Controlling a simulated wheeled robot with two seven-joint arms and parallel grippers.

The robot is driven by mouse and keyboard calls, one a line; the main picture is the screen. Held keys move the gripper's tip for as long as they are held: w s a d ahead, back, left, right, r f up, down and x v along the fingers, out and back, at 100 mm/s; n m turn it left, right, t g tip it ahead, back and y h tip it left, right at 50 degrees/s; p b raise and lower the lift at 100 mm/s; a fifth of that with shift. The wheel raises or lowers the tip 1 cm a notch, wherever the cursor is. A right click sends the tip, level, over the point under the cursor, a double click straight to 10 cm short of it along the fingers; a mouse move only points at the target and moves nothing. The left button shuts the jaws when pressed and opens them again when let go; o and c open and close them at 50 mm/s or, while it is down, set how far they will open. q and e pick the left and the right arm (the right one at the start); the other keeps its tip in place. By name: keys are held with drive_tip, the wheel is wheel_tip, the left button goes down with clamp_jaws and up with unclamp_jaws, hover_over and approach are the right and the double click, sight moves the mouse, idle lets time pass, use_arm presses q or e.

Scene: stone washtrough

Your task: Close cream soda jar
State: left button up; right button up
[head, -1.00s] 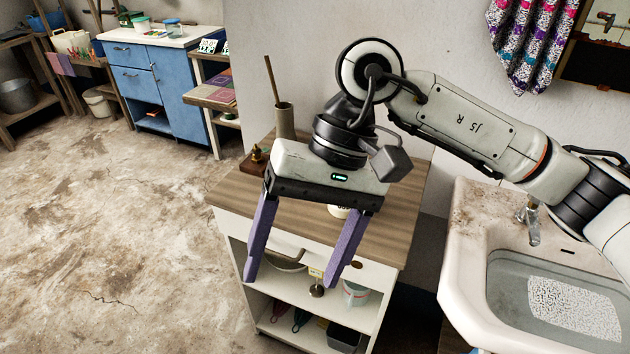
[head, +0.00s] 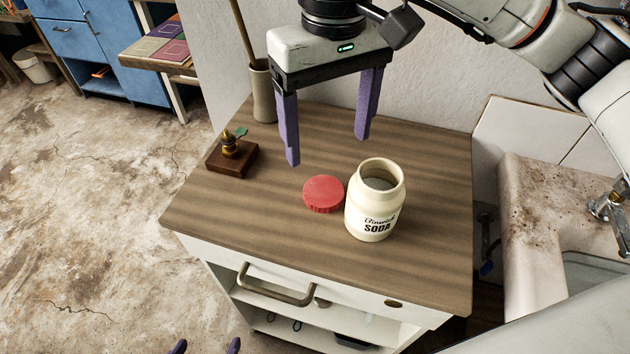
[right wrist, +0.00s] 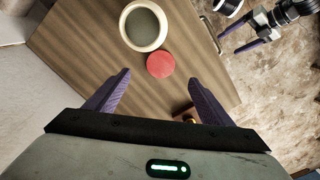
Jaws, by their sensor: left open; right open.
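The cream soda jar (head: 372,215) stands upright and uncovered on the wooden cabinet top; its open mouth also shows in the right wrist view (right wrist: 144,26). A red round lid (head: 323,194) lies on the wood just left of the jar; it also shows in the right wrist view (right wrist: 160,65). My right gripper (head: 327,150) is open and empty, above the cabinet top behind the lid and jar. Its fingers show in the right wrist view (right wrist: 160,77), pointing toward the lid. My left gripper (head: 206,346) shows only purple fingertips at the bottom edge, apart and empty.
A small wooden block with a brass figure (head: 233,156) sits at the cabinet top's left edge. A tall vase (head: 263,90) with a stick stands at the back left. A stone washtrough (head: 540,205) is on the right. The cabinet top's front is clear.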

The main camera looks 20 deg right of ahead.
drive_tip(key=shift+w+f, duration=0.25)
drive_tip(key=shift+f, duration=0.2)
hover_over(323, 190)
drive_tip(key=f, duration=0.5)
drive_tip(key=shift+d, duration=0.2)
drive_tip(key=shift+a+f, duration=0.2)
drive_tip(key=shift+f, duration=2.45)
drive_tip(key=shift+s, duration=0.1)
drive_tip(key=c, duration=1.2)
